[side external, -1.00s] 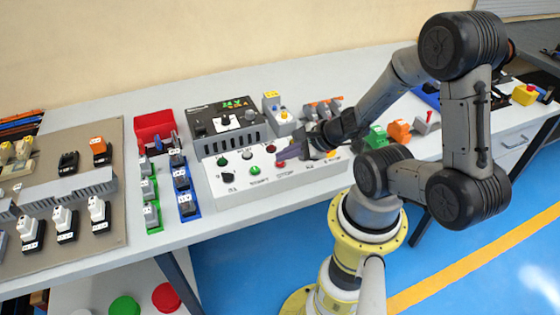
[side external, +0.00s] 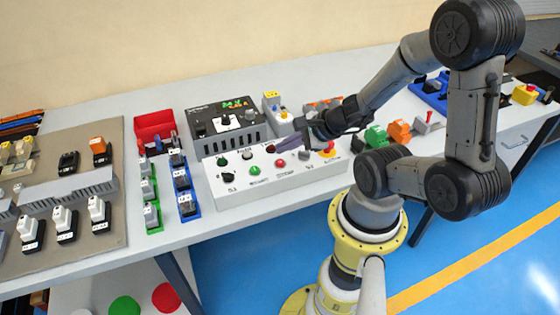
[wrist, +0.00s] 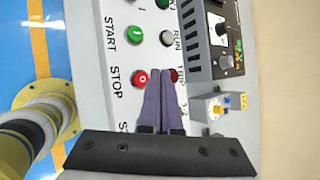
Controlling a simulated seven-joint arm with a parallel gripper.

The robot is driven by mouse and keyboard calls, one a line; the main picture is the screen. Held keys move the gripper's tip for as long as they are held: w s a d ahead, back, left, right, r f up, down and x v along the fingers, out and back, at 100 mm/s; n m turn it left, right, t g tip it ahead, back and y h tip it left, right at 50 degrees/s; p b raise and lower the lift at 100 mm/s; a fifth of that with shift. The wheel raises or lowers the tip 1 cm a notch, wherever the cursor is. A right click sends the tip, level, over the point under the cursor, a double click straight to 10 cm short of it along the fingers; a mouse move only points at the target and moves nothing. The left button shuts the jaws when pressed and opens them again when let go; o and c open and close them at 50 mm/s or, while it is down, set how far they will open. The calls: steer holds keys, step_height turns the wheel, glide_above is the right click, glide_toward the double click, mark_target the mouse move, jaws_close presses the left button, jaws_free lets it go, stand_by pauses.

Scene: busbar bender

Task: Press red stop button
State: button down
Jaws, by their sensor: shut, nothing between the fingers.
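The red stop button (side external: 280,163) is on the sloped front of a white control box (side external: 225,196). In the wrist view the red stop button (wrist: 139,77) sits by the word STOP. My gripper (side external: 271,149) is shut and empty, its purple-grey fingers together. In the side view its tips are up and behind the stop button, apart from it. In the wrist view the fingertips of my gripper (wrist: 159,72) lie just right of the stop button, between it and a dark red lamp (wrist: 175,75) partly hidden by the fingers.
A green start button (side external: 254,170) is left of the stop button. A red knob on a yellow base (side external: 327,152) is at the box's right end. A black meter unit (side external: 225,120) stands behind the box. Blocks and small breakers stand to both sides.

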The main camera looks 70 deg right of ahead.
mark_target(284, 163)
steer(key=shift+r, duration=1.75)
steer(key=shift+w+a, duration=0.1)
steer(key=shift+a, duration=0.05)
steer(key=a+r+n+g+y, duration=0.1)
steer(key=a+r+n+y, duration=0.4)
steer(key=a+r+n, duration=0.8)
steer(key=s+d+n+g+h, duration=0.2)
steer(key=s+n, duration=0.5)
steer(key=n, duration=0.7)
steer(key=d+h, duration=0.1)
steer(key=h, duration=0.1)
steer(key=shift+s+d+n+g+h, duration=0.2)
steer(key=shift+d+n+g+h, duration=0.1)
steer(key=shift+d, duration=0.1)
